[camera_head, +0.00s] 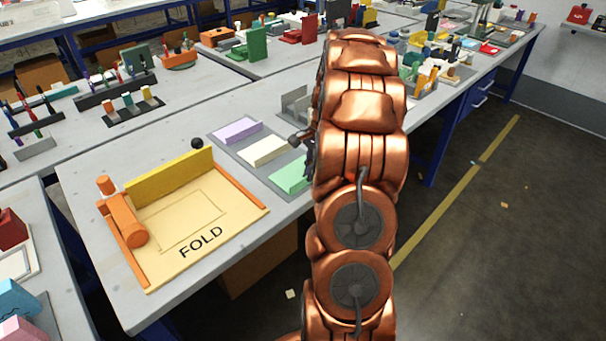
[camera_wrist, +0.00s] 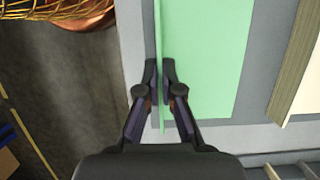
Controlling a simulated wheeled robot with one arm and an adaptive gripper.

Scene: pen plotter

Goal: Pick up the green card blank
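A green card stack (camera_head: 290,177) lies at the near end of the grey tray, partly hidden behind my arm in the head view. In the wrist view its flat green top (camera_wrist: 208,55) lies just right of my fingers. In the head view my gripper is mostly hidden by my arm.
The grey tray (camera_head: 228,144) also carries a cream stack (camera_head: 263,151) and a purple stack (camera_head: 237,131). Left of it is a FOLD board (camera_head: 190,222) with a yellow flap (camera_head: 170,177) and an orange roller (camera_head: 127,220). The table edge lies close by my gripper.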

